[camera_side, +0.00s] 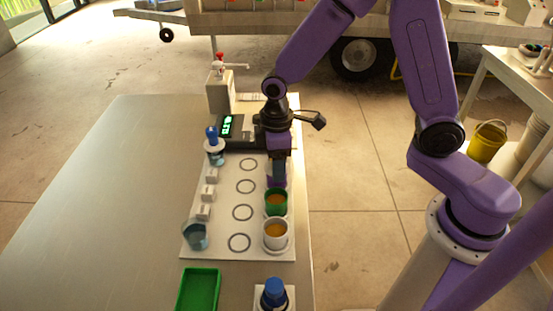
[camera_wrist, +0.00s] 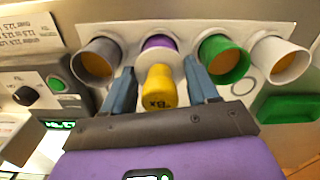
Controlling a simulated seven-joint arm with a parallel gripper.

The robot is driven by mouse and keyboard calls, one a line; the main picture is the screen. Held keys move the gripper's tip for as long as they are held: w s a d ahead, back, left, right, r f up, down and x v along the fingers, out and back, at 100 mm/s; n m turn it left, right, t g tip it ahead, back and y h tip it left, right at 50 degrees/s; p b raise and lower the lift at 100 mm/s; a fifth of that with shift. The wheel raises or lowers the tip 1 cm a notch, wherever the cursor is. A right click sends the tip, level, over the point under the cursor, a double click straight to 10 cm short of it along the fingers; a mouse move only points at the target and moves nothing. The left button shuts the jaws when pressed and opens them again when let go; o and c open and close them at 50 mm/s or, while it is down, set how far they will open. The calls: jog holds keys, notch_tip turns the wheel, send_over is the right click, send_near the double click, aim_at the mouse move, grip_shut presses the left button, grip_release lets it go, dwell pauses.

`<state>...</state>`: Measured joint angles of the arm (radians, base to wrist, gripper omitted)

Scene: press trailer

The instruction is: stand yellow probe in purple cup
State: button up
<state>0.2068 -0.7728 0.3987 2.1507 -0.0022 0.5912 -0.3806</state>
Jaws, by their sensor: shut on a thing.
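My gripper (camera_wrist: 161,86) is shut on the yellow probe (camera_wrist: 158,88), which sits between the two blue-grey fingers in the wrist view, its marked end toward me. The purple cup (camera_wrist: 158,43) is just beyond the probe, in a row between a grey cup and a green cup. The probe overlaps the cup's near side; I cannot tell whether its far end is inside the cup. In the side view my gripper (camera_side: 277,178) points down over the cup row and hides the probe and most of the purple cup (camera_side: 270,182).
The green cup (camera_side: 275,203) and white cup (camera_side: 275,235) stand close in front of my gripper. The grey cup (camera_wrist: 96,64) is on the other side. A scale (camera_side: 228,125), a blue-topped item (camera_side: 212,140) and a green tray (camera_side: 198,290) are nearby. The left tabletop (camera_side: 110,210) is clear.

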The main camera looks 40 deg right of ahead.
jog(key=shift+f, duration=0.15)
jog(key=o, duration=0.9)
jog(key=shift+r, duration=5.5)
notch_tip(320, 180, up, 9)
